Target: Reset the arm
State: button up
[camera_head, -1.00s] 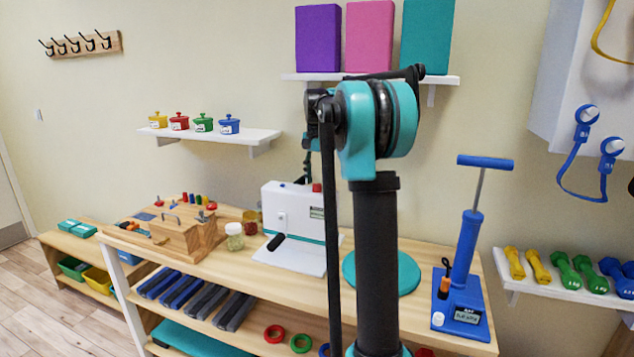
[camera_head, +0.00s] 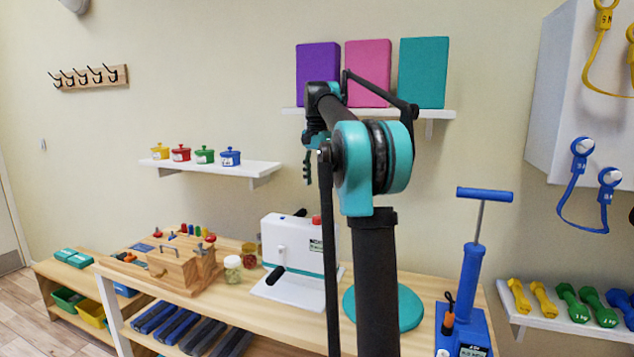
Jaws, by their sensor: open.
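My arm rises in the middle of the head view, black with teal joints. My gripper (camera_head: 307,172) shows only in small part, just left of the arm's elbow, with its dark fingers pointing down. It is open and holds nothing that I can see. It appears in front of the wall, above the white machine (camera_head: 283,238) on the wooden table. The gap between the fingers is hard to make out, as the arm hides part of it.
A shelf with a purple block (camera_head: 318,72), a pink block (camera_head: 368,72) and a teal block (camera_head: 424,72) is behind the arm. Small lidded pots stand on the left shelf (camera_head: 262,168). A blue pump (camera_head: 470,285) stands on the table (camera_head: 420,345) at right.

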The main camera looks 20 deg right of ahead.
jog(key=s+a+f+n+t, duration=0.1)
jog(key=s+a+f+n, duration=0.1)
jog(key=s+f, duration=0.9)
jog(key=s+a+f+n+t, duration=0.1)
jog(key=s+f+n, duration=0.3)
jog(key=s+f, duration=0.8)
jog(key=s+a+f+n+t, duration=0.2)
jog(key=s+a+f+n, duration=0.1)
jog(key=s+f, duration=0.9)
notch_tip(320, 180, down, 2)
jog(key=shift+a+f+n, duration=0.2)
jog(key=shift+a+n, duration=0.1)
jog(key=shift+n, duration=0.3)
